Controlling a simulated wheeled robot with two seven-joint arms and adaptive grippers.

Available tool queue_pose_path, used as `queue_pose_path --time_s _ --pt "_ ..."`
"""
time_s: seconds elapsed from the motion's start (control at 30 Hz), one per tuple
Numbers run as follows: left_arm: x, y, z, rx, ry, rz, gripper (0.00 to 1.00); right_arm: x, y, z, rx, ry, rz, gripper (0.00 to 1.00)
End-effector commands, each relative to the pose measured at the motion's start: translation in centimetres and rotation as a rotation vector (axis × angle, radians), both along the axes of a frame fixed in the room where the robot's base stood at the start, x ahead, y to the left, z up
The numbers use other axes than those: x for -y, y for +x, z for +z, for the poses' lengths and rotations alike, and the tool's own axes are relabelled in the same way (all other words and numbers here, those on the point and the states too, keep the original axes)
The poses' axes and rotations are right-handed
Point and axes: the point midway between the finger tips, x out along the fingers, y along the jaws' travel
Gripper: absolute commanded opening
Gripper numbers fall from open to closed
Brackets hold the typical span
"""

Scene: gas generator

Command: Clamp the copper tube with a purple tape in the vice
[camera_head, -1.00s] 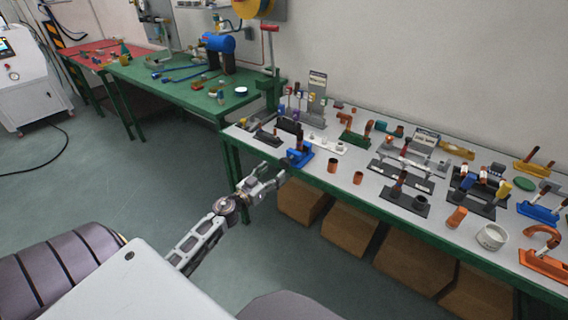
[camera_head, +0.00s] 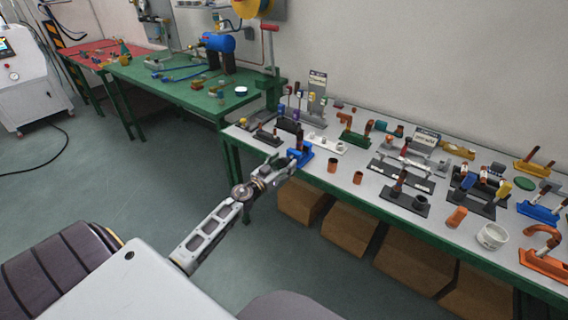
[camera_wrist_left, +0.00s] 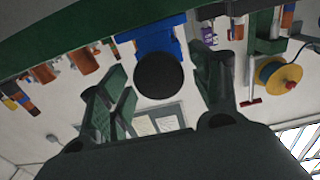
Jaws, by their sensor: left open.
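My left gripper (camera_head: 280,168) is open at the near left edge of the white-topped bench. It is right beside a small blue vice-like fixture (camera_head: 301,155). In the left wrist view the blue fixture (camera_wrist_left: 152,37) and its dark round end lie between my two open fingers (camera_wrist_left: 160,95), with nothing gripped. A dark reddish upright piece stands at the fixture; I cannot tell whether it is a tube. Small parts with coloured bands, one purple (camera_head: 296,118), stand behind it. I cannot make out for sure which is the copper tube with purple tape. My right gripper is not seen.
Two short copper pieces (camera_head: 332,165) stand right of the blue fixture. Black stands, a white cup (camera_head: 492,236) and coloured fixtures fill the bench further right. A green bench (camera_head: 180,85) adjoins at the back left. Brown boxes (camera_head: 348,228) sit underneath. Floor at left is open.

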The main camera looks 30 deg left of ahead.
Motion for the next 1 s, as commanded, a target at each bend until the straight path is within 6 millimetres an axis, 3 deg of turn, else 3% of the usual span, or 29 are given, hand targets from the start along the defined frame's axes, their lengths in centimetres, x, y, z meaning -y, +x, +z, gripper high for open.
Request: queue_pose_path --time_s 0.5,0.87,1.0 --pt "0.06 0.68 0.02 0.0 0.0 0.0 0.64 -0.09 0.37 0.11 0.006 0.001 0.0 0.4" --pt "0.05 0.67 0.03 0.0 0.0 0.0 0.2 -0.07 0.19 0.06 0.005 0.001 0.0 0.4" --pt "0.05 0.67 0.03 0.0 0.002 0.0 0.19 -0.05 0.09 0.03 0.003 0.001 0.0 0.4"
